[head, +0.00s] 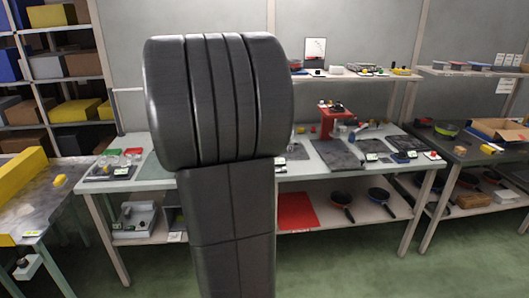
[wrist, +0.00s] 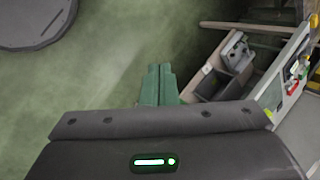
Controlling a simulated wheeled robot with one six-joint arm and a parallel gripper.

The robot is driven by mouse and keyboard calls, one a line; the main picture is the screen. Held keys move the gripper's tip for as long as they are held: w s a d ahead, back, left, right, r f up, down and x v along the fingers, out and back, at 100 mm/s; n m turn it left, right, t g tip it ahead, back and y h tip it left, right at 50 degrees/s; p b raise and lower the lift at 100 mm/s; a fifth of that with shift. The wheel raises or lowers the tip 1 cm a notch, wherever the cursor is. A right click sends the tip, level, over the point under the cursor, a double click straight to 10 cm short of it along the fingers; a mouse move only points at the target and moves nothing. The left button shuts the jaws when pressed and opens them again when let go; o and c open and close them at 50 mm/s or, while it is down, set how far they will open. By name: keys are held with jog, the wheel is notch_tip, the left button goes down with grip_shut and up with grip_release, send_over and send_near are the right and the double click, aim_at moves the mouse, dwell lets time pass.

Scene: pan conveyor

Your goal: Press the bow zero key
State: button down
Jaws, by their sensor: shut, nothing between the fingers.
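My gripper (wrist: 158,85) shows in the wrist view with its two fingertips together and nothing between them. It hangs over bare green floor, apart from the bench. In the head view my gripper is not visible; a large dark part of my arm fills the middle and hides part of the bench. I cannot make out a bow zero key in either view. Small devices with light displays stand on the long bench (head: 215,182), one at its left end (head: 121,171) and one right of centre (head: 372,157). Their keys are too small to read.
A grey bin (head: 137,217) sits on the lower shelf, with a red sheet (head: 296,211) and pans (head: 341,198) farther right. A yellow-edged table (head: 40,205) stands left. Green floor (head: 350,270) lies open in front.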

jog(key=w+a+f+m+y+p, duration=0.1)
jog(key=w+a+m+p, duration=0.1)
jog(key=w+a, duration=0.4)
jog(key=w+a+f+m+t+y+p, duration=0.1)
jog(key=w+a+m, duration=0.3)
jog(key=a, duration=1)
jog(key=w+y+p, duration=0.1)
jog(key=w, duration=0.1)
jog(key=shift+w+a+f+m+p, duration=0.15)
jog(key=shift+w+m+p, duration=0.15)
jog(key=shift+w, duration=0.05)
